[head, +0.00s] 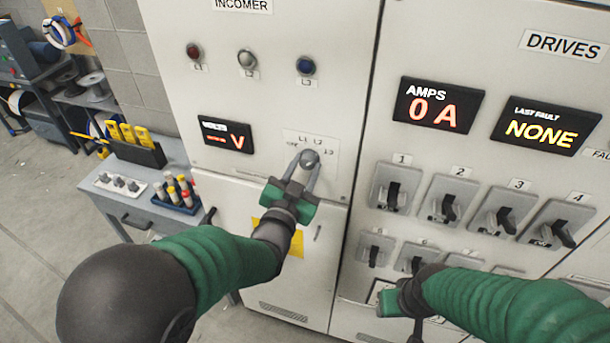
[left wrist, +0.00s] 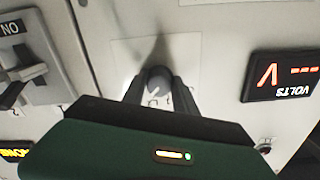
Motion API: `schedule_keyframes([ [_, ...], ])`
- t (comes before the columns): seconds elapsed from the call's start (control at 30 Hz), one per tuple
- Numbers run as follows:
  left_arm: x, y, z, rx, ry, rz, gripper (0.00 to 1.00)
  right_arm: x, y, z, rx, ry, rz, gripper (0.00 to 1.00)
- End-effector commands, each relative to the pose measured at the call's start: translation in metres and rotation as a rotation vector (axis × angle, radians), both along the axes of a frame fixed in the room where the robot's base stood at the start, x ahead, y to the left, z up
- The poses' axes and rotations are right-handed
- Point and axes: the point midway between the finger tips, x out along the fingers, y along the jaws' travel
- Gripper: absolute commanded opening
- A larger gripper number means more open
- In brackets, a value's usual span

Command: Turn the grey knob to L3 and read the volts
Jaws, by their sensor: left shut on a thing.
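The grey knob (head: 309,158) sits on a pale selector plate (head: 325,141) on the incomer panel, with OFF, L1, L2 and L3 marked around it. My left gripper (head: 304,172) is shut on the knob, its fingers on either side. The knob also shows between the fingers in the left wrist view (left wrist: 157,82); its exact setting is hard to tell. The volts display (head: 226,134) is lit and shows dashes and a V, no number; it also shows upside down in the left wrist view (left wrist: 290,76). My right gripper (head: 392,302) is low, in front of the drives panel, its fingers hardly visible.
Red, white and blue lamps (head: 305,66) sit above the selector. The drives panel on the right has an amps display (head: 435,107) reading 0 A, a last fault display (head: 546,126) reading NONE, and several numbered switches (head: 395,187). A grey bench (head: 150,218) with tools stands at left.

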Motion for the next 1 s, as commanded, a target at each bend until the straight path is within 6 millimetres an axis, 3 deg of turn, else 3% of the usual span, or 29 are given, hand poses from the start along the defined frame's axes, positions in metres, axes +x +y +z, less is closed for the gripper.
schedule_keyframes([
  [0.3,0.001,0.0,0.003,0.153,-0.062,0.0,0.0,0.0,0.0,-0.018,0.0,0.0,0.0,0.45],
  [0.93,0.001,-0.001,0.006,0.203,-0.079,-0.001,0.0,0.0,0.0,-0.021,0.0,0.0,0.0,0.45],
  [0.97,0.001,-0.001,0.006,0.203,-0.079,-0.001,0.38,0.0,0.0,-0.021,0.0,0.0,0.0,0.45],
  [1.0,0.001,-0.001,0.006,0.204,-0.078,0.0,0.43,0.0,0.0,-0.021,0.0,0.0,0.0,0.45],
])
